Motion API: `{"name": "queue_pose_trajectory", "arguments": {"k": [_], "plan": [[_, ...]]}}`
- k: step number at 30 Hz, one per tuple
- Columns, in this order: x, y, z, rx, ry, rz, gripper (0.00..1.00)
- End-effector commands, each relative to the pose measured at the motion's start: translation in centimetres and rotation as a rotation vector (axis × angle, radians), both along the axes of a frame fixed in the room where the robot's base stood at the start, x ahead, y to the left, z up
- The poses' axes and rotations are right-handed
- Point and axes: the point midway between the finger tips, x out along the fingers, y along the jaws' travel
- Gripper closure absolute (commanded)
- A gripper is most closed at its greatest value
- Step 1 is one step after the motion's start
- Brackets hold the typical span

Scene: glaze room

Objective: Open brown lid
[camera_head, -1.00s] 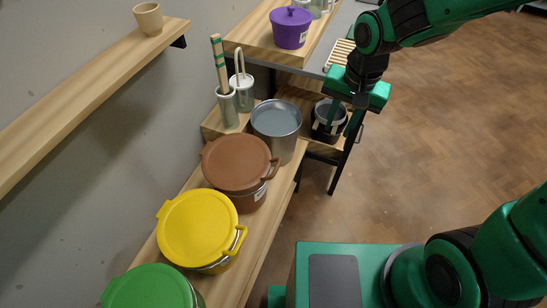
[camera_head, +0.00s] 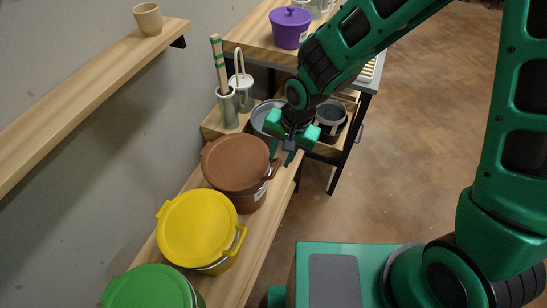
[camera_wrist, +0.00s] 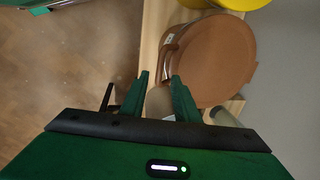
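The brown lid (camera_head: 234,161) sits closed on its round container on the wooden bench, with a handle tab on its right edge. In the wrist view the brown lid (camera_wrist: 214,58) fills the upper right, with its handle near the fingertips. My gripper (camera_head: 287,152) is just above and right of the lid's handle in the head view. In the wrist view my gripper (camera_wrist: 160,80) shows its two green fingers apart with nothing held between them. Whether a finger touches the handle cannot be told.
A yellow-lidded bin (camera_head: 195,226) and a green-lidded bin (camera_head: 150,288) stand in front along the bench (camera_head: 245,255). An open metal pot (camera_head: 262,112) is behind, partly hidden by my gripper. A dark bucket (camera_head: 330,112) stands to the right.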

Motion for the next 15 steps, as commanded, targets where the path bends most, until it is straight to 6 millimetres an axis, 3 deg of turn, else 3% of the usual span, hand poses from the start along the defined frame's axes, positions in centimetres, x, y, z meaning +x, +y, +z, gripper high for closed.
{"name": "queue_pose_trajectory", "arguments": {"k": [6,15], "plan": [[0.1,0.4,-1.9,0.000,0.002,0.001,0.72],[0.2,0.5,-2.3,0.000,0.000,0.001,0.72]]}}
